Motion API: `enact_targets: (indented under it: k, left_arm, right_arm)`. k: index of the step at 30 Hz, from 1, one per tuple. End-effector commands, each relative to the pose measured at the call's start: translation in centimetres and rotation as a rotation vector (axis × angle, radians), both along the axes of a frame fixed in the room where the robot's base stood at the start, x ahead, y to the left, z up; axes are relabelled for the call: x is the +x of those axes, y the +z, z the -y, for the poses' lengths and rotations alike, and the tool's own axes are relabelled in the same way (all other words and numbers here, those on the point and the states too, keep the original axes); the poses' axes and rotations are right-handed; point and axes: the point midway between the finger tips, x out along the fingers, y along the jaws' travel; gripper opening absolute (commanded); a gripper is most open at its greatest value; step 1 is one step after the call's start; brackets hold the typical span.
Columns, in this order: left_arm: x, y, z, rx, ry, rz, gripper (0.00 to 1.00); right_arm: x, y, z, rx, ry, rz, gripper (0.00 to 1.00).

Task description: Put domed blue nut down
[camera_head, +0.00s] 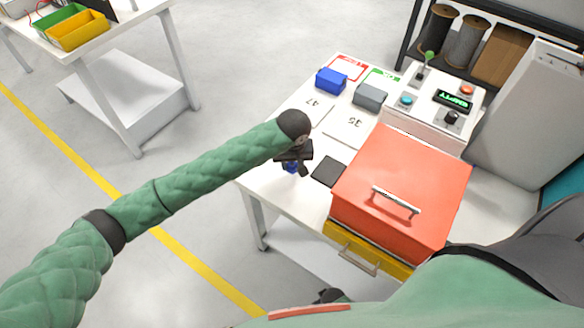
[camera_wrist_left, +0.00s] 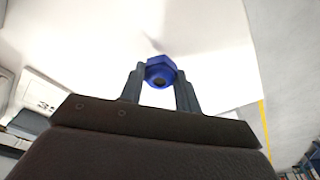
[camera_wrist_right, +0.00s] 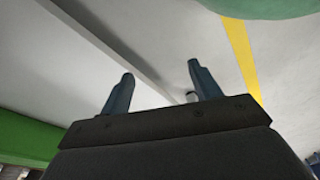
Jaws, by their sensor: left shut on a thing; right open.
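The domed blue nut (camera_wrist_left: 160,71) is between the two fingertips of my left gripper (camera_wrist_left: 160,82), which is shut on it. In the head view my left gripper (camera_head: 293,163) is over the left part of the white table (camera_head: 267,178), and a bit of the blue nut (camera_head: 291,168) shows beneath it. Whether the nut touches the table top is hard to tell. My right gripper (camera_wrist_right: 158,85) is open and empty in its wrist view, with grey floor beyond its fingers.
A black square pad (camera_head: 328,172) lies right of my left gripper, beside a red box with a handle (camera_head: 410,170). Blue (camera_head: 331,80) and grey (camera_head: 370,96) bins stand farther back, near numbered white cards (camera_head: 350,128). A control panel (camera_head: 435,102) stands behind the red box.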

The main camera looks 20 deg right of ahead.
Motion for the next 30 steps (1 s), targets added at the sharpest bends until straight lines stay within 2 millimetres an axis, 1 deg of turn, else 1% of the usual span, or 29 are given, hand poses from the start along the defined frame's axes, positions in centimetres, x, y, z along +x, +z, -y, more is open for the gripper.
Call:
enact_targets:
  k: [6,9,19,27,28,30]
  left_arm:
    - [0.0,-2.5,-0.1,0.002,0.001,0.000,0.08]
    - [0.1,-3.3,-0.1,0.001,0.001,0.000,0.08]
    - [0.0,-3.5,-0.1,0.000,0.001,0.000,0.08]
    - [-0.1,-4.3,-0.1,0.001,0.001,-0.002,0.08]
    - [-0.1,-4.3,-0.1,0.001,0.000,-0.001,0.38]
    - [-0.1,-4.4,-0.1,0.003,0.000,-0.002,0.52]
  right_arm:
    - [-0.9,-1.6,0.7,-0.006,0.005,0.010,0.63]
    - [-1.1,-2.0,0.9,-0.006,0.006,0.015,0.63]
    - [-1.1,-2.1,0.9,-0.006,0.006,0.016,0.63]
    - [-1.2,-2.4,1.1,-0.008,0.006,0.020,0.63]
    - [-1.2,-2.5,1.2,-0.008,0.006,0.020,0.63]
    - [-1.3,-2.7,1.2,-0.009,0.006,0.018,0.63]
